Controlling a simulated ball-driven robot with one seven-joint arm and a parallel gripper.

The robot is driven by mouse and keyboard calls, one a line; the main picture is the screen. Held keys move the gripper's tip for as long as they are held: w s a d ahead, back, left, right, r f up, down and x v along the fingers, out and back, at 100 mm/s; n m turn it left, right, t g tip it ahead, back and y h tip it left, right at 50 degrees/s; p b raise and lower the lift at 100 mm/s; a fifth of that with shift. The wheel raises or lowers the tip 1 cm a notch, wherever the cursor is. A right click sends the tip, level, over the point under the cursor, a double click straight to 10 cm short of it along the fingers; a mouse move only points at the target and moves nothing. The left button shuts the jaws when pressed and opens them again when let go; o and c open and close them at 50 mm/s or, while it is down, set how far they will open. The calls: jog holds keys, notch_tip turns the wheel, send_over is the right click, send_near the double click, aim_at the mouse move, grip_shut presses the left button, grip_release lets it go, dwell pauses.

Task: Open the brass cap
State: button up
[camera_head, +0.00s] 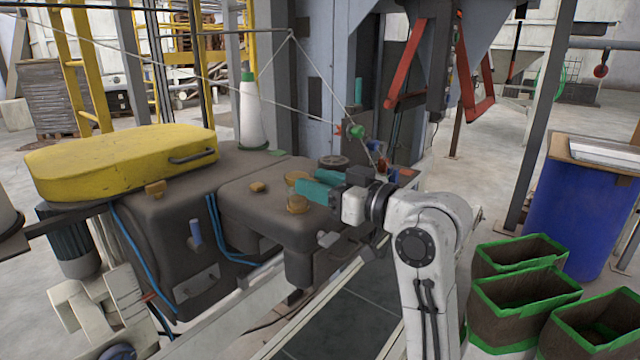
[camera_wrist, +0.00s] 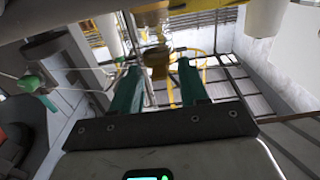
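Several small brass caps sit on the dark brown machine housing (camera_head: 263,212) in the head view. One brass cap (camera_head: 297,203) is just below my gripper's fingers, another (camera_head: 297,178) is close behind their tips, and a third (camera_head: 258,187) is further left. My gripper (camera_head: 307,181) has teal fingers, held apart over the right part of the housing. In the wrist view my gripper (camera_wrist: 157,68) is open, with a brass-coloured piece (camera_wrist: 157,60) showing between and beyond the fingertips. I cannot tell which cap that is or whether a finger touches it.
A yellow cover (camera_head: 120,158) lies on the machine's left part. A white thread cone (camera_head: 250,115) stands behind the housing, with cords strung above. A red and a green knob (camera_head: 355,131) are near my wrist. Green-rimmed bins (camera_head: 525,300) and a blue drum (camera_head: 578,215) stand right.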

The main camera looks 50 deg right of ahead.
grip_shut()
dwell(0.3)
jog(key=shift+d+r, duration=0.1)
